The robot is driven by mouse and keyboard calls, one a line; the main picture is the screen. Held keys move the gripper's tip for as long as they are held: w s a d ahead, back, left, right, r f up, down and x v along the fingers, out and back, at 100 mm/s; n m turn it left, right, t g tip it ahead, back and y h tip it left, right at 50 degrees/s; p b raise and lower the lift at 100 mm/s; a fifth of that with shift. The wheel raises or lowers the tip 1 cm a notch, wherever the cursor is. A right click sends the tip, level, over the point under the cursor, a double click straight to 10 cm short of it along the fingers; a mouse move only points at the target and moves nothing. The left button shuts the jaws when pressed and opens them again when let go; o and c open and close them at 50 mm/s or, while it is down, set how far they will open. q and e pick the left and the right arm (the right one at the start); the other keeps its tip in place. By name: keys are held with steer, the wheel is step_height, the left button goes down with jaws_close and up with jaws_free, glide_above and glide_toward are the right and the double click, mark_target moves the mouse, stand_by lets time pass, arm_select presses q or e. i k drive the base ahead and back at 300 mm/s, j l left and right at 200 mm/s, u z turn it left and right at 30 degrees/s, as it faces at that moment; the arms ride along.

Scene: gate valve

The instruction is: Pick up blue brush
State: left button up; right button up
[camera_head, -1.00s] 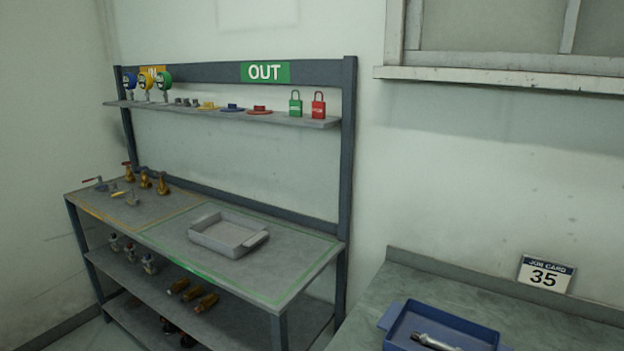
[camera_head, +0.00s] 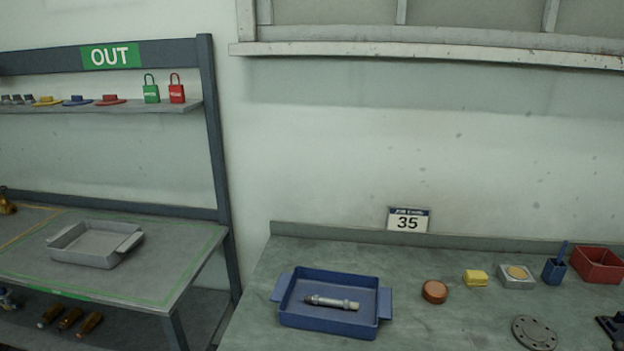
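A blue brush (camera_head: 563,252) appears to stand upright in a small dark blue cup (camera_head: 553,271) at the right of the green-grey bench. Only its handle shows above the rim; the rest is hidden in the cup. The cup stands between a small grey box with a tan round top (camera_head: 516,275) and a red bin (camera_head: 597,265). Neither of my grippers is in view.
On the bench (camera_head: 440,320) are a blue tray (camera_head: 328,322) with a metal part, an orange-brown round tin (camera_head: 434,292), a yellow block (camera_head: 475,278), a grey flange (camera_head: 534,332) and a job card 35 (camera_head: 408,219). A shelf rack with a grey tray (camera_head: 95,262) stands left.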

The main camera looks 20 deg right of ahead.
mark_target(560, 256)
steer(key=z, duration=2.15)
steer(key=i+u, duration=0.2)
steer(key=u, duration=0.15)
